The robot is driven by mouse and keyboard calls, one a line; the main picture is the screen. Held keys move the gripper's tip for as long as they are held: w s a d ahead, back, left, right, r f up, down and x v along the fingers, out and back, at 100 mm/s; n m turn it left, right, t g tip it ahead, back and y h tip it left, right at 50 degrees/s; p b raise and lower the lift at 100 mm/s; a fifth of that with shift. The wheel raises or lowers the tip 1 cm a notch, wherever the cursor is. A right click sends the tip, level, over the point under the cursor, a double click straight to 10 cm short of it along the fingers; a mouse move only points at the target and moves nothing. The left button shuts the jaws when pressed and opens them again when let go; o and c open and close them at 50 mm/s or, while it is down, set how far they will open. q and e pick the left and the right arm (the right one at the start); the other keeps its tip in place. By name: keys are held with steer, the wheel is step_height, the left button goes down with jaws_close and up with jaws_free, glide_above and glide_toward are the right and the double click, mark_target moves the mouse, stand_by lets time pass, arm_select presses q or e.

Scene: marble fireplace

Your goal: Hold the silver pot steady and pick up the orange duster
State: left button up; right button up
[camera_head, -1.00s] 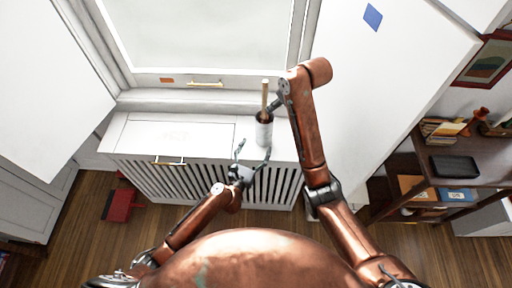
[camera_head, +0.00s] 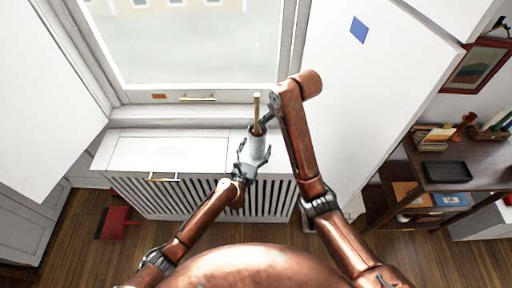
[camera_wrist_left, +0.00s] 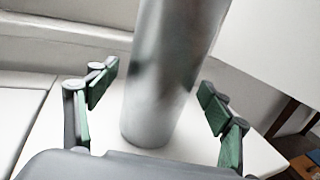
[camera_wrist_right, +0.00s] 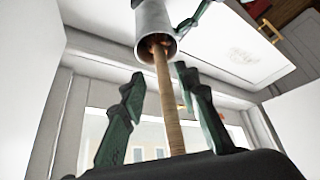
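The silver pot (camera_head: 257,146) stands upright on the white radiator cover. The duster's pale wooden handle (camera_head: 257,107) sticks up out of it; a bit of orange-brown shows at the pot's mouth in the right wrist view (camera_wrist_right: 160,42), and the rest of the duster is hidden inside. My left gripper (camera_head: 254,152) is open low at the pot's near side. In the left wrist view the pot (camera_wrist_left: 165,75) is between its spread fingers, with gaps visible. My right gripper (camera_head: 267,118) is at the handle; in its wrist view the open fingers (camera_wrist_right: 158,76) flank the handle (camera_wrist_right: 168,105).
The radiator cover (camera_head: 135,152) is bare to the left of the pot. A window (camera_head: 185,50) is behind it and a white panel (camera_head: 345,90) rises on the right. A dark shelf (camera_head: 440,172) with books stands at far right. A red object (camera_head: 115,222) lies on the floor.

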mark_target(256, 121)
arm_select(q)
steer(key=c, duration=1.3)
arm_select(e)
steer(key=shift+o, duration=1)
steer(key=a+n, duration=0.1)
steer(key=s+a+n, duration=0.1)
steer(key=a, duration=0.1)
steer(key=s+a+n, duration=0.1)
steer(key=a, duration=0.1)
steer(key=shift+a+r, duration=0.15)
steer(key=shift+r, duration=0.05)
arm_select(q)
steer(key=shift+a, duration=0.1)
arm_select(e)
steer(key=n+h, duration=0.2)
steer(key=n, duration=0.5)
steer(key=w+n+t+h, duration=0.1)
steer(key=n, duration=0.6)
steer(key=n+t+h, duration=0.1)
steer(key=n+h, duration=0.1)
steer(key=n, duration=0.5)
steer(key=shift+w+d+n+h, duration=0.3)
steer(key=shift+w+n, duration=0.1)
steer(key=shift+x, duration=4.25)
